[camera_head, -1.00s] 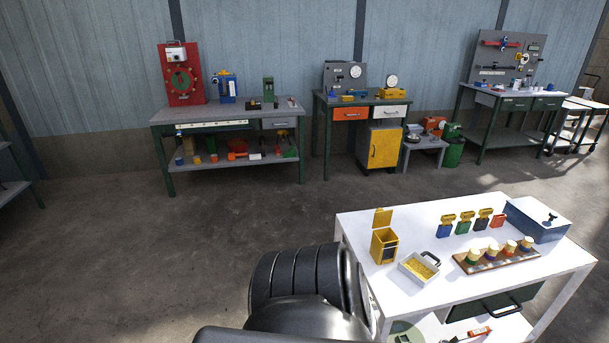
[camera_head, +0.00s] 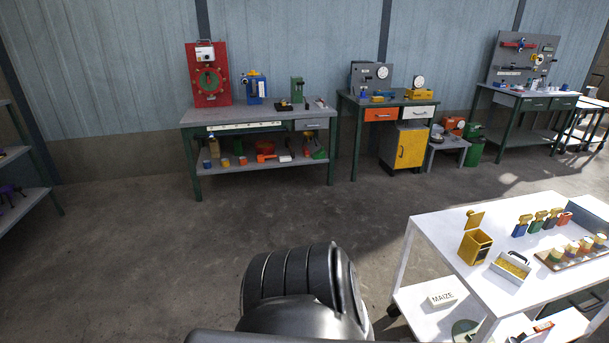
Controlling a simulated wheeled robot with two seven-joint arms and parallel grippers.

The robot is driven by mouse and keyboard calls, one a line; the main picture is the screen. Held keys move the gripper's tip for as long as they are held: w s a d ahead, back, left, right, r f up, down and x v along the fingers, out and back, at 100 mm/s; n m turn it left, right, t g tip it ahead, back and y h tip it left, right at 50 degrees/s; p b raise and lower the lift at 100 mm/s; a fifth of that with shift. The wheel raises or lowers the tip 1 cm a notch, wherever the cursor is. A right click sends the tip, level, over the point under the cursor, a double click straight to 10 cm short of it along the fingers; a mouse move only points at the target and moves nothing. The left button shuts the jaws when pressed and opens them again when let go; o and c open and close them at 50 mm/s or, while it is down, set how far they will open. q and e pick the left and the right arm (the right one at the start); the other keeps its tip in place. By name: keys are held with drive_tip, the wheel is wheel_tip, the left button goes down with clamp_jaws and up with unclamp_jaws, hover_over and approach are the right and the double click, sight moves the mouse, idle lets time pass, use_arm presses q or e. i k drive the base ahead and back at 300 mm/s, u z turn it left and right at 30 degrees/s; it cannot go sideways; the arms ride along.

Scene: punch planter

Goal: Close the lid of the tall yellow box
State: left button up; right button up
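The tall yellow box (camera_head: 475,248) stands upright near the left end of the white table's top. Its yellow lid (camera_head: 475,219) is open and stands up at the box's back edge. A dark panel shows on the box's front right side. One of my black arm links shows at the bottom centre, apart from the table and the box. Neither of my grippers is in view.
On the white table (camera_head: 440,229), a tray of yellow grains (camera_head: 512,267) sits right of the box, with several coloured pieces and a brown tray of cups beyond. A MAIZE packet (camera_head: 442,298) lies on the lower shelf. Floor left of the table is clear; workbenches line the wall.

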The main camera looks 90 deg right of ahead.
sight(475, 219)
drive_tip(key=z, duration=2.55)
drive_tip(key=i, duration=2.65)
drive_tip(key=z, duration=2.85)
drive_tip(key=i, duration=0.6)
drive_tip(key=z, duration=0.55)
